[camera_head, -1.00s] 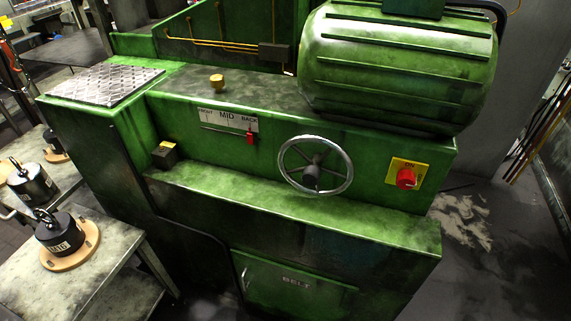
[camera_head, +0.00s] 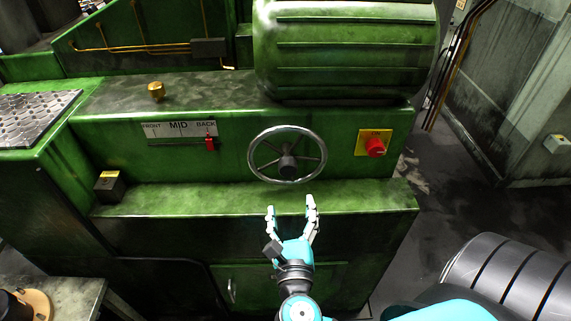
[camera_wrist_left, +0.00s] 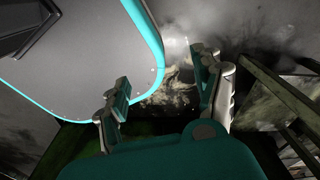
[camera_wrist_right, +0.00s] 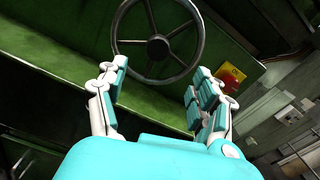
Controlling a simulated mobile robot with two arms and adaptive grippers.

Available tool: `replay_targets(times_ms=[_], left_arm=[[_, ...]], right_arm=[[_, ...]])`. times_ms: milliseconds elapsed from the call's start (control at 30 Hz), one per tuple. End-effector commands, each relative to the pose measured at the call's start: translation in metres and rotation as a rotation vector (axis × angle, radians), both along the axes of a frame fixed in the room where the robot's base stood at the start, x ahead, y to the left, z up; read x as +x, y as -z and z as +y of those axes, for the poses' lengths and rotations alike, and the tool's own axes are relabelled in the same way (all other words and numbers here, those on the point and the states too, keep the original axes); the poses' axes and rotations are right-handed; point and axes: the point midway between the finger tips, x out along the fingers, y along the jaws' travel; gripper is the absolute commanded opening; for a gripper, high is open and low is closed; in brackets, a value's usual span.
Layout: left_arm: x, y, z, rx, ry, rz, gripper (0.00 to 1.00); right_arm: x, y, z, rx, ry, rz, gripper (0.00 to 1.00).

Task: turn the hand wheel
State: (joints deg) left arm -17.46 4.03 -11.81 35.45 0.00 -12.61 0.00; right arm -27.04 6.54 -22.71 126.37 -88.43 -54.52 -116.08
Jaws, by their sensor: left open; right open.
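The hand wheel (camera_head: 287,154) is a metal ring with spokes and a dark hub, on the front of the green machine. My right gripper (camera_head: 291,207) is open and empty, below and in front of the wheel, apart from it. In the right wrist view the wheel (camera_wrist_right: 158,44) shows beyond and between the open fingers (camera_wrist_right: 160,85). My left gripper (camera_wrist_left: 165,85) is open and empty in the left wrist view. It is not in the head view.
A red knob (camera_head: 375,147) on a yellow plate is right of the wheel. A slider with a red handle (camera_head: 210,143) sits to its left under a FRONT/MID/BACK label. A green ledge (camera_head: 240,198) juts out below the wheel. A large ribbed green drum (camera_head: 345,50) sits above.

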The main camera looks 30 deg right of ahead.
Motion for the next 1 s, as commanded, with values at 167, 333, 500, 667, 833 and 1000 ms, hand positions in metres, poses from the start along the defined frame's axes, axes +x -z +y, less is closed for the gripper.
replay_targets(times_ms=[167, 333, 500, 667, 833, 1000], left_arm=[[-0.001, -0.013, 0.001, 0.001, 0.000, 0.002, 0.68], [0.002, -0.021, 0.008, 0.010, -0.002, -0.002, 0.68], [0.004, -0.027, 0.011, 0.014, -0.004, -0.005, 0.68], [0.005, -0.029, 0.011, 0.014, -0.005, -0.006, 0.68], [0.006, -0.030, 0.011, 0.013, -0.005, -0.007, 0.68], [0.006, -0.030, 0.011, 0.012, -0.004, -0.008, 0.68]], right_arm=[[0.036, -0.003, -0.021, -0.002, -0.002, -0.002, 0.68], [0.067, -0.003, -0.041, -0.002, -0.001, -0.002, 0.68], [0.095, -0.002, -0.058, 0.000, -0.001, -0.001, 0.68], [0.111, 0.000, -0.067, 0.002, -0.003, 0.001, 0.68], [0.118, 0.000, -0.072, 0.003, -0.002, 0.001, 0.68], [0.119, 0.001, -0.072, 0.003, -0.002, 0.001, 0.68]])
